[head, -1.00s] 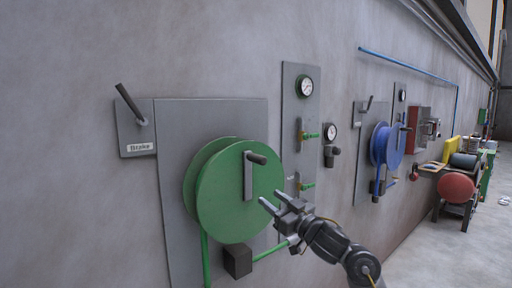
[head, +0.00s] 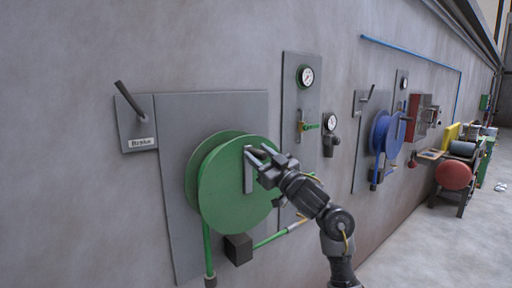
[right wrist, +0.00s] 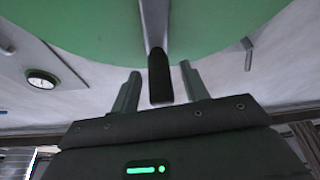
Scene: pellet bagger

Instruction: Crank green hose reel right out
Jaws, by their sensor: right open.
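The green hose reel (head: 232,195) is mounted on a grey wall plate (head: 180,115). Its grey crank arm (head: 249,174) points up from the hub, also seen in the right wrist view (right wrist: 155,20). My right gripper (head: 257,152) is at the top of the crank arm and mostly hides the handle in the head view. In the right wrist view the black crank handle (right wrist: 160,76) sits between the two open fingers, with gaps on both sides. Green hose (head: 207,250) hangs below the reel. My left gripper is not in view.
A brake lever (head: 131,102) on a plate labelled "Brake" is left of the reel. A gauge panel (head: 292,85) with a green-handled valve (head: 307,127) stands close on the right.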

